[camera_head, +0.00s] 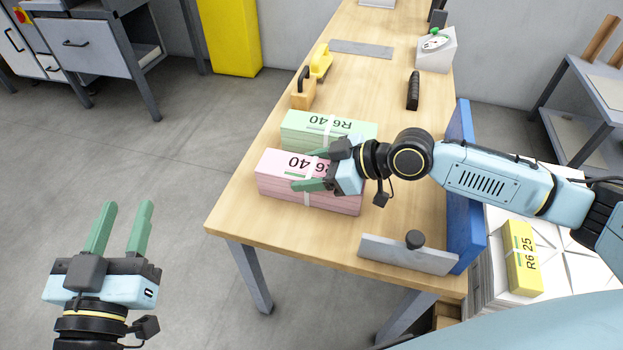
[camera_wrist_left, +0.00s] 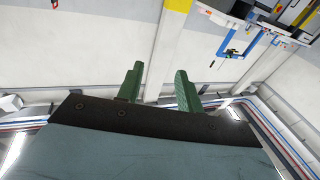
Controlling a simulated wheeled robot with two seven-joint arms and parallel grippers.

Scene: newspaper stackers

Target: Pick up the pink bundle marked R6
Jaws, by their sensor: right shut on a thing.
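The pink bundle (camera_head: 276,181), marked "R6 40" with a pale strap around it, is at the near left part of the wooden table. My right gripper (camera_head: 313,171) reaches in from the right and is shut on the pink bundle, one finger towards its far side and one towards its near side. The gripper hides part of the bundle's top and label. I cannot tell any gap under the bundle. My left gripper (camera_head: 126,204) is open and empty, over the floor left of the table. Its parted fingers also show in the left wrist view (camera_wrist_left: 159,70).
A green bundle (camera_head: 293,124), also marked "R6 40", lies just behind the pink one. A metal plate with a knob (camera_head: 385,251) and a blue upright panel (camera_head: 466,215) stand at the table's near right. A yellow bundle (camera_head: 520,270) lies on white stacks beyond. Table (camera_head: 245,215) front left is clear.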

